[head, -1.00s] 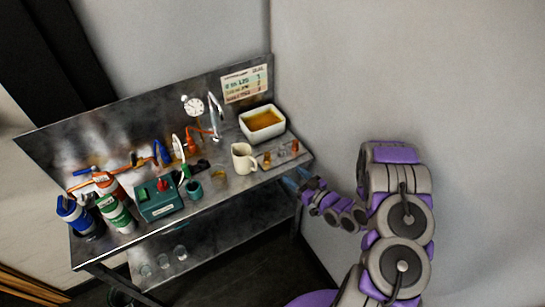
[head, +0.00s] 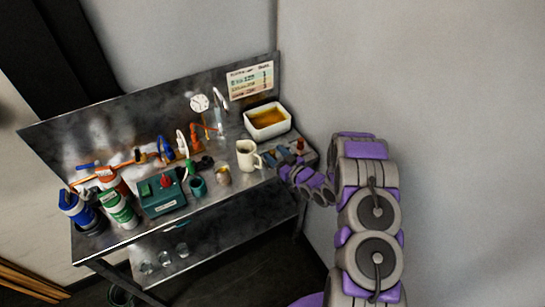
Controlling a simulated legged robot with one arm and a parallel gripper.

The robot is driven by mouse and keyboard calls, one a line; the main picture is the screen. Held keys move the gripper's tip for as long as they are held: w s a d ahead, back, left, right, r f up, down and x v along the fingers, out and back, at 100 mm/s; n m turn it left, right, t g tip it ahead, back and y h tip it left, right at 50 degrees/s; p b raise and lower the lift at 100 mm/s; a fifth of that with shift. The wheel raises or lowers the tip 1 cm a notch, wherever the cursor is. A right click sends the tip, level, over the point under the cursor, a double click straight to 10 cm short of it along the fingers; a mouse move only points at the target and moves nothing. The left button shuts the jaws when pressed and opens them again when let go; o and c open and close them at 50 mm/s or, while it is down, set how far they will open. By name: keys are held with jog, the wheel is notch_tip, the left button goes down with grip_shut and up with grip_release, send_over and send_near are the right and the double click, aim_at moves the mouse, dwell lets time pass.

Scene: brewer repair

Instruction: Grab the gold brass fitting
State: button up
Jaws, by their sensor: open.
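A small row of fittings lies at the right end of the steel bench, beside the cream mug (head: 247,155). The reddish-brown one (head: 300,146) still shows past my gripper. My gripper (head: 276,157) is open over this row, with its bluish fingers among the small parts. The gold brass fitting is not clearly visible; my fingers appear to cover the place where a gold-brown piece showed earlier. I cannot tell whether the fingers touch it.
A white basin (head: 267,122) with amber liquid stands behind the row. A small amber cup (head: 222,176), a green box (head: 163,196) and several bottles stand to the left. A steel back panel (head: 120,130) and the wall bound the bench.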

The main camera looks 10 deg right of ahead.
jog(key=shift+b+x, duration=0.3)
jog(key=shift+x, duration=1.7)
jog(key=shift+s, duration=0.1)
jog(key=shift+c, duration=0.3)
grip_shut()
